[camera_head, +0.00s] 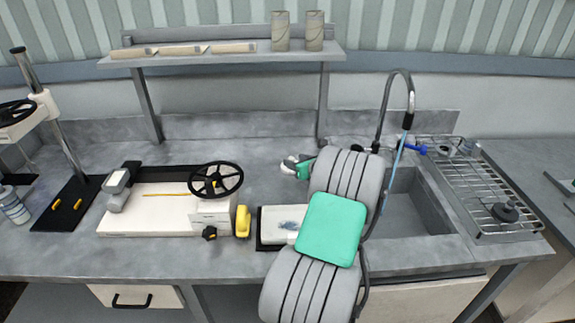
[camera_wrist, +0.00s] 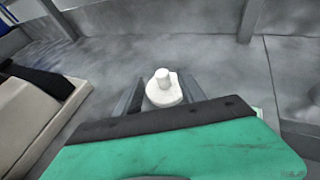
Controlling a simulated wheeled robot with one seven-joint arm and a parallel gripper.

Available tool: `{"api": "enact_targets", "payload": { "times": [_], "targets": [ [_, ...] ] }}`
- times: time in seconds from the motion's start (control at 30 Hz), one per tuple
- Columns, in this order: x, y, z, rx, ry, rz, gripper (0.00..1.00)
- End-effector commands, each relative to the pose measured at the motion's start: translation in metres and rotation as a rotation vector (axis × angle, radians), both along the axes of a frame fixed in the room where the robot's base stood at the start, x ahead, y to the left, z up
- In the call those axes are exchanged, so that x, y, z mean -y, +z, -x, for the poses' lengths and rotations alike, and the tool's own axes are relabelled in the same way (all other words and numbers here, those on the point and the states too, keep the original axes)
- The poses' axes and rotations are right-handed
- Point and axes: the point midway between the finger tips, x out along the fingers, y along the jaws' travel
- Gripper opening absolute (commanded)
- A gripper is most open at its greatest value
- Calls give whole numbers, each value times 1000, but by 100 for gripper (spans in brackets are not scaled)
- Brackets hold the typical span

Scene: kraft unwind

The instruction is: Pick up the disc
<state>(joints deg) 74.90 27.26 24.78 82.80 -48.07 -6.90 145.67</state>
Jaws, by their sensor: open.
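A small white rounded piece with a short knob on top (camera_wrist: 162,90) shows in the wrist view, in line with the gap between my two grey fingers. It looks like the disc, though its underside is hidden by my green gripper body. My gripper (camera_wrist: 160,92) is open, with one finger on each side of the white piece. I cannot tell whether either finger touches it. In the head view my gripper (camera_head: 291,162) is low over the counter behind the tray, mostly hidden by my arm. A dark round piece with a knob (camera_head: 505,212) lies on the wire rack at the right.
A cream machine with a black handwheel (camera_head: 216,180) and a yellow part (camera_head: 243,221) stand left of my arm. A white tray (camera_head: 270,227) lies partly behind my arm. The sink (camera_head: 418,215) and tap (camera_head: 410,100) are close on the right. A shelf (camera_head: 225,50) spans the back.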

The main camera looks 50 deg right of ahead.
Motion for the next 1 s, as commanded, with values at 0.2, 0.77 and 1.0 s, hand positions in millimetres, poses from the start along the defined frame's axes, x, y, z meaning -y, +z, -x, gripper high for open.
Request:
{"api": "enact_targets", "payload": {
  "times": [0.2, 0.77, 1.0],
  "targets": [
    [15, -15, -32, -1, 1, 0, 47],
    [16, -18, -40, -1, 4, 2, 25],
    [16, -18, -40, -1, 4, 2, 5]
  ]
}}
